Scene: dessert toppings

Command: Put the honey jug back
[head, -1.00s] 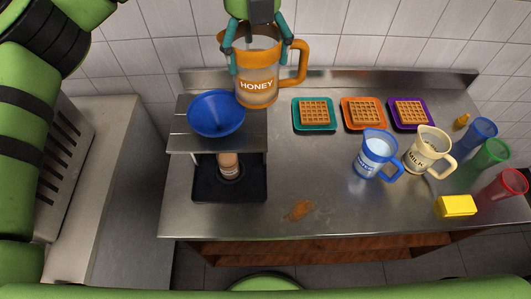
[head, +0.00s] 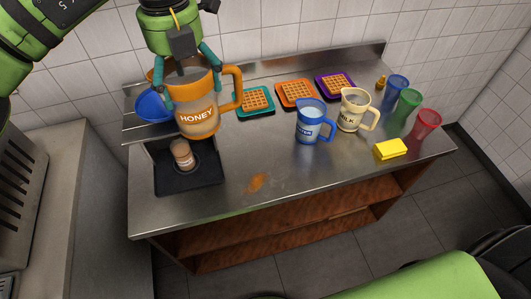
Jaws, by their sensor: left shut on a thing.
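The honey jug (head: 198,118) is an orange-rimmed clear jug with a HONEY label and an orange handle on its right side. My left gripper (head: 186,88) comes down from above, shut on the jug with one teal finger on each side. The jug is upright and appears held above the counter, in front of the blue funnel (head: 152,107), which it partly hides. Its base hides part of the metal stand. My right gripper is not in view; a green arm part of mine shows at the bottom right.
A brown bottle (head: 182,154) stands on the black tray (head: 205,177). The blue water jug (head: 313,124) and cream milk jug (head: 352,112) stand mid-counter. Waffles on plates (head: 269,108), colored cups (head: 408,100) and a yellow sponge (head: 390,149) lie around.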

